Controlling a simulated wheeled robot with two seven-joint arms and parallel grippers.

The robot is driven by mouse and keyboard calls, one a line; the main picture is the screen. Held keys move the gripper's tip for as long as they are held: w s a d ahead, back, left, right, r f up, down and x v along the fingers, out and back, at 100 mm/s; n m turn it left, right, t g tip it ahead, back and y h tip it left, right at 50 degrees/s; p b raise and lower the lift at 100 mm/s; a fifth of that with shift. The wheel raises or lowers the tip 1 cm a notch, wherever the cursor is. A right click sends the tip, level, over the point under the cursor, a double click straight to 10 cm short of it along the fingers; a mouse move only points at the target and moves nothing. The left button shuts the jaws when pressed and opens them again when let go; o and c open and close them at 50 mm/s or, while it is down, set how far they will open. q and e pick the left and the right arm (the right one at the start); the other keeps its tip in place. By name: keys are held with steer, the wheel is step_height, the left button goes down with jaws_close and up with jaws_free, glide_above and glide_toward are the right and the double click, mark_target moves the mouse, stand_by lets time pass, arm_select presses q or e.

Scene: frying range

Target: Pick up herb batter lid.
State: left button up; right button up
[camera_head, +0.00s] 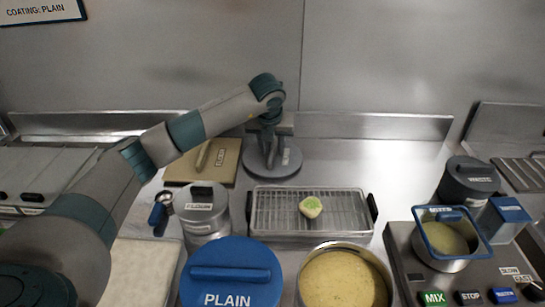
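A round grey lid (287,168) lies on the steel counter at the back, behind the wire rack; its small label is too blurred to read, so I cannot tell if it is the herb batter lid. My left gripper (268,146) points down over the middle of this lid, at its handle. The fingers and handle overlap, so I cannot tell whether the gripper is open or shut on it. A blue lid marked PLAIN (232,272) is at the front. An uncovered pot of yellowish batter (342,280) stands to its right. My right gripper is not in view.
A wire rack tray (270,228) holds a green-topped piece of food (311,206). A grey lidded canister (201,212) and a tan board (205,163) stand left. Counter right of the grey lid is clear.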

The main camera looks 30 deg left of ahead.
arm_select(q)
steer(key=shift+f+b, duration=0.2)
steer(key=shift+b, duration=0.15)
stand_by(0.6)
jaws_close()
